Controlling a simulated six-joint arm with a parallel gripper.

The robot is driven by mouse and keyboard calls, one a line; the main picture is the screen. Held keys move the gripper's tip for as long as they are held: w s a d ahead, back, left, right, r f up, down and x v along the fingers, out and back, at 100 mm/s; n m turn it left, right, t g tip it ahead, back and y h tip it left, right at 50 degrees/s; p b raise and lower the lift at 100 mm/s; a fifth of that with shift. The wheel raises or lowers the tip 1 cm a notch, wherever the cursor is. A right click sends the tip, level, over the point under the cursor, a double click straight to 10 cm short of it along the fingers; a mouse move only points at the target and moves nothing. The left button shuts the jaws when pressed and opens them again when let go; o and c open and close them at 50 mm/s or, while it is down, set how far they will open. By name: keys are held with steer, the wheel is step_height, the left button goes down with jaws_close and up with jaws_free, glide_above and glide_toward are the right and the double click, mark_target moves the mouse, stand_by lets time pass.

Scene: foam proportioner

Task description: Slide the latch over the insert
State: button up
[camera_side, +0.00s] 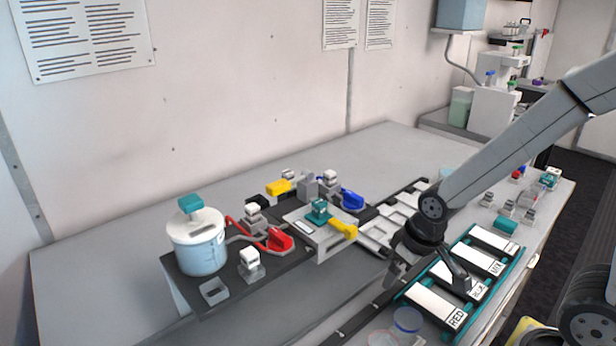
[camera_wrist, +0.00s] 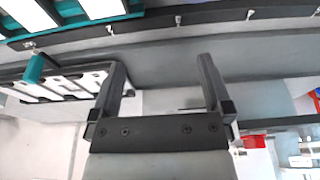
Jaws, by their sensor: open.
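A grey plate assembly (camera_side: 318,232) with a teal block (camera_side: 319,210) and a yellow handle (camera_side: 344,230) sits on a dark base plate (camera_side: 205,284). I cannot tell for sure which part is the latch and which the insert. A red lever (camera_side: 279,240) lies left of the assembly, and a blue lever (camera_side: 352,199) lies behind it. My gripper (camera_side: 428,280) is to the right of the assembly, near the labelled tray. In the wrist view my gripper (camera_wrist: 162,68) shows its two fingers wide apart with nothing between them.
A teal-edged tray (camera_side: 407,292) of white labelled cards stands at the right. A white slotted rack (camera_side: 399,213) lies behind my gripper. A lidded container (camera_side: 197,244) of pale liquid stands at the left. The bench behind the base plate is clear. Small bottles stand at the far right.

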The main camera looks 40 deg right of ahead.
stand_by(0.4)
steer(key=c, duration=0.4)
step_height(320, 180, up, 15)
steer(key=g, duration=0.2)
glide_above(351, 228)
steer(key=shift+s+d, duration=0.15)
steer(key=shift+c, duration=0.2)
steer(key=shift+r+g, duration=0.3)
steer(key=shift+r, duration=0.15)
steer(key=shift+f, duration=0.1)
steer(key=shift+f, duration=3.85)
